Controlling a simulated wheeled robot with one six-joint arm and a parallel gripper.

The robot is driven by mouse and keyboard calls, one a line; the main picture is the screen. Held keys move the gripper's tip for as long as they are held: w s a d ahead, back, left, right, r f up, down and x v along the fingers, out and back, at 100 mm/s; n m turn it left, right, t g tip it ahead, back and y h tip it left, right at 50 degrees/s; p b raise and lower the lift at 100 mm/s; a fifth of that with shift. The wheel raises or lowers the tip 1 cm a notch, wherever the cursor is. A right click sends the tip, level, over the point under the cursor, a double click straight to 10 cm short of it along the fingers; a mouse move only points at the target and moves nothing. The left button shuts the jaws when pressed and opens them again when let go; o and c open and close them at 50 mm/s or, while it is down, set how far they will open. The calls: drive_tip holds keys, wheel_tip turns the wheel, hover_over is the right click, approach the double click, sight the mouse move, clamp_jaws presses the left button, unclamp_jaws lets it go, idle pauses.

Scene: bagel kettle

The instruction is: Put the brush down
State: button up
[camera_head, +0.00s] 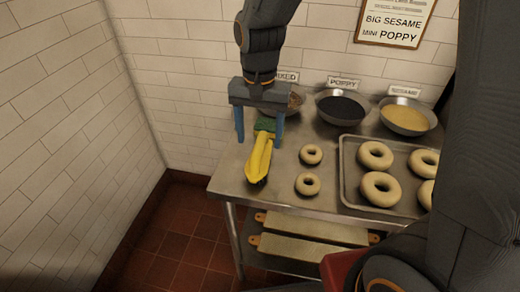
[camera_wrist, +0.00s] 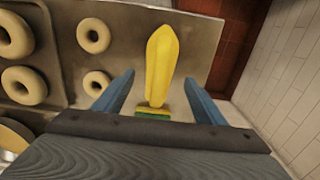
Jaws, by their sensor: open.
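The brush (camera_head: 259,155) has a yellow handle and a green head. It lies at the left end of the steel table (camera_head: 230,182), its handle pointing toward the table's front edge. My gripper (camera_head: 260,138) is open above the brush, with one blue finger on each side of the green head. In the wrist view the brush (camera_wrist: 160,62) lies between and beyond the open fingers of my gripper (camera_wrist: 158,92), with a gap on both sides. Part of the green head is hidden behind the gripper body in the wrist view.
Two small bagels (camera_head: 308,184) sit right of the brush. A tray (camera_head: 345,180) of larger bagels is farther right. Bowls labelled poppy (camera_head: 341,107) and sesame (camera_head: 404,116) stand at the back, beside a partly hidden third bowl. A tiled wall (camera_head: 60,130) is at left.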

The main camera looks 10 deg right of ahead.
wheel_tip(320, 180, up, 3)
drive_tip(key=shift+r, duration=0.1)
drive_tip(key=shift+d+r, duration=0.1)
drive_tip(key=shift+d, duration=0.15)
drive_tip(key=s+d+f+n, duration=0.1)
drive_tip(key=s+d, duration=0.1)
drive_tip(key=d, duration=0.2)
drive_tip(key=s+d+f+n, duration=0.1)
drive_tip(key=s+d+f, duration=0.1)
drive_tip(key=s+d, duration=0.1)
drive_tip(key=s+d+f+n+t, duration=0.1)
drive_tip(key=s+d+f+n, duration=0.1)
drive_tip(key=d, duration=0.3)
drive_tip(key=shift+s+d, duration=0.25)
drive_tip(key=shift+s, duration=0.25)
drive_tip(key=shift+w+a, duration=0.1)
